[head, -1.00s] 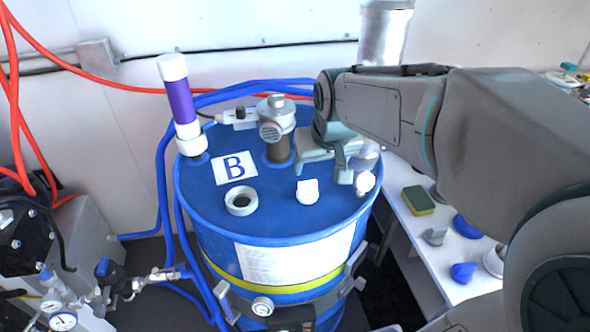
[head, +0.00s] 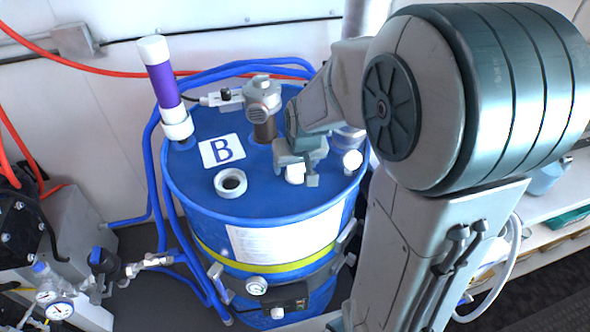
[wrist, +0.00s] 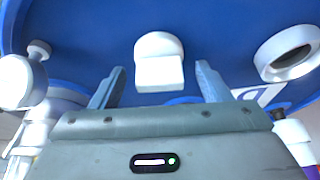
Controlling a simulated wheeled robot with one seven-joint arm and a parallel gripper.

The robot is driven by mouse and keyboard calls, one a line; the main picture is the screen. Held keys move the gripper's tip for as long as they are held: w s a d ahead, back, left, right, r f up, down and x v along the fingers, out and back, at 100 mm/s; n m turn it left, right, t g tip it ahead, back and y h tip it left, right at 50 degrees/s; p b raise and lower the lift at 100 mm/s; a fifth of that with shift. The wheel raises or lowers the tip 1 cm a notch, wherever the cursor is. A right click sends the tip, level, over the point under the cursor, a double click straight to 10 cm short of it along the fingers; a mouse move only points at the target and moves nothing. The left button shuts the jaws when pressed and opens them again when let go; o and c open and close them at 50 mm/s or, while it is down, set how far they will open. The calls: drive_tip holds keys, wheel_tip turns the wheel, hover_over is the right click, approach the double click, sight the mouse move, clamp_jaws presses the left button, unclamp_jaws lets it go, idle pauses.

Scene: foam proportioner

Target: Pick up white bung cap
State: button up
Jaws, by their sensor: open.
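The white bung cap (wrist: 159,62) sits on the blue drum top (wrist: 215,22). In the wrist view it lies just beyond the fingertips, roughly centred between them. In the head view my gripper (head: 299,176) is over the right front of the drum top, and the cap (head: 295,173) is partly hidden behind it. My gripper is open and empty, and its two fingers (wrist: 160,88) also show in the wrist view with a gap wider than the cap. I cannot tell how high the fingers are above the drum.
A white ring-shaped port (head: 230,183) stands left of the cap. Behind are a grey fitting (head: 262,100) and a white and purple tube (head: 165,88). A white round knob (head: 352,160) is close on the right. The drum's front top is clear.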

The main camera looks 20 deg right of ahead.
drive_tip(key=c, duration=1)
